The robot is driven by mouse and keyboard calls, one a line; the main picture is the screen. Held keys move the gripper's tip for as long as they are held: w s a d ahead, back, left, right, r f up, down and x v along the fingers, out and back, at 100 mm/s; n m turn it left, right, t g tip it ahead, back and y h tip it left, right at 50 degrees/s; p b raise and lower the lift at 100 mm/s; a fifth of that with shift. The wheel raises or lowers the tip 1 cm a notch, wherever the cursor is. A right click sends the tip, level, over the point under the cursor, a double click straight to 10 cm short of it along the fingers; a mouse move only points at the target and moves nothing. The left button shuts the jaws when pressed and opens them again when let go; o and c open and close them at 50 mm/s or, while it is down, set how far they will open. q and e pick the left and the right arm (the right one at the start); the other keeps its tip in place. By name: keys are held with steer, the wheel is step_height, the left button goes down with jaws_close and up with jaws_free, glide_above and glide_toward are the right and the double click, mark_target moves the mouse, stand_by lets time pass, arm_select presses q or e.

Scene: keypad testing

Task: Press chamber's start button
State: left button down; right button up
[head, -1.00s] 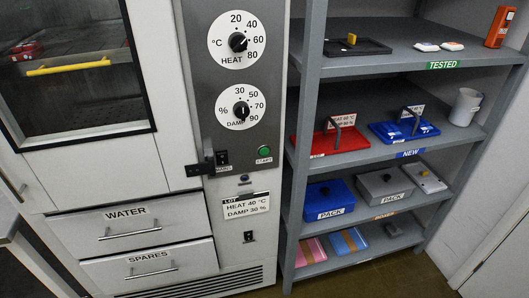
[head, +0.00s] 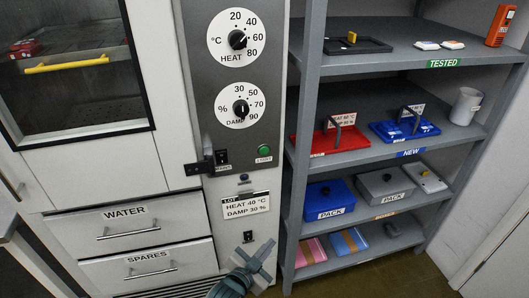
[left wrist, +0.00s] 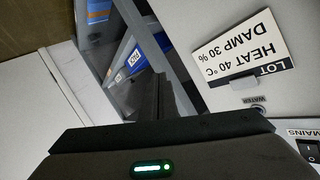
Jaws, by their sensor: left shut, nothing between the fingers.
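The chamber's start button (head: 264,149) is a small round green button on the grey control panel, above a START label. It sits below the HEAT dial (head: 237,40) and the DAMP dial (head: 241,109). My left gripper (head: 264,254) is low in the head view, in front of the lower panel, below the lot card (head: 246,205) and well below the button. In the left wrist view its dark fingers (left wrist: 162,98) are together and empty. The lot card (left wrist: 245,55) shows upside down there. I cannot make out the start button in the wrist view. My right gripper is not in view.
A mains switch (head: 221,157) and a dark latch (head: 200,167) are left of the button. A WATER button (head: 244,177) is below. A grey shelf rack (head: 300,130) with trays and boxes stands close on the right. The space before the button is clear.

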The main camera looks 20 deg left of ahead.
mark_target(264, 150)
arm_select(q)
step_height(264, 150, up, 25)
steer(key=w+m+t+h, duration=0.1)
steer(key=w+m+t, duration=0.1)
steer(key=t, duration=0.2)
steer(key=shift+w+d+m+t, duration=0.15)
steer(key=shift+d+m+t, duration=0.15)
steer(key=shift+m+t, duration=0.1)
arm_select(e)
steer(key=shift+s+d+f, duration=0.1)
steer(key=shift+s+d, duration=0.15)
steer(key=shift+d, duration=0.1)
arm_select(q)
steer(key=shift+w+a+f+b, duration=0.1)
steer(key=shift+w+f+b, duration=0.1)
steer(key=shift+b, duration=0.1)
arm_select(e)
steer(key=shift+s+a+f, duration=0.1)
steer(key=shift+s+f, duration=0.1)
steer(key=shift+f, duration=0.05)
